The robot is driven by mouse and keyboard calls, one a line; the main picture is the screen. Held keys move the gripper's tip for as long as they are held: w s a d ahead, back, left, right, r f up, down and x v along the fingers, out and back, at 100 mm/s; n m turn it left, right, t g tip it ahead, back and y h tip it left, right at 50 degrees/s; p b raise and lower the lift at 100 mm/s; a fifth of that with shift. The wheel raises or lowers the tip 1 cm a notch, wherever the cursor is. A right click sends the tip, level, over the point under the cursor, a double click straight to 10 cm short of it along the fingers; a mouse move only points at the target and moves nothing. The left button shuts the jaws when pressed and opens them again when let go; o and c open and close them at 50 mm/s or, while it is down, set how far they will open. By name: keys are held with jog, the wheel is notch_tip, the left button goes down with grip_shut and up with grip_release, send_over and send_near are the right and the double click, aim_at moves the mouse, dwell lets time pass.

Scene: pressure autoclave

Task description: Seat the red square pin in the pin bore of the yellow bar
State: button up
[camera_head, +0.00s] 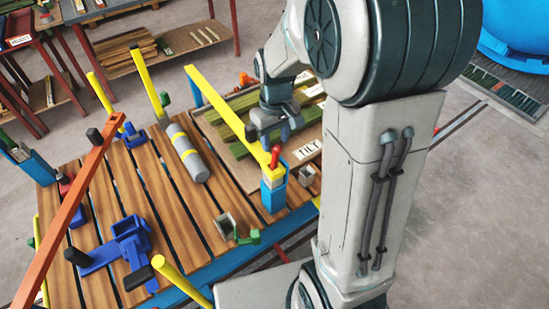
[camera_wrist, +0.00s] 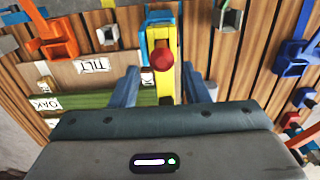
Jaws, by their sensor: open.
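The yellow bar (camera_head: 228,105) runs across the bench, its near end on a blue post (camera_head: 273,196). The red pin (camera_head: 276,154) stands up at that near end. In the wrist view the yellow bar (camera_wrist: 162,30) runs up the middle, with the round red head of the pin (camera_wrist: 162,60) on it. How deep the pin sits in the bore is hidden. My gripper (camera_head: 268,134) is over the bar, a little behind the pin. In the wrist view my gripper (camera_wrist: 162,88) is open, one finger on each side of the bar, with the pin just beyond the fingertips.
A tray of green and wooden strips with a TILT label (camera_head: 308,148) lies beside the bar. An orange bar (camera_head: 70,205) crosses the left.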

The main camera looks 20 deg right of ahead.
aim_at(275, 156)
jog(key=shift+s+a+f+p, duration=0.1)
jog(key=shift+f+p, duration=0.25)
jog(key=shift+f, duration=1.4)
jog(key=shift+s+f+p, duration=0.1)
jog(key=shift+f+p, duration=0.2)
jog(key=shift+f, duration=1.45)
grip_shut()
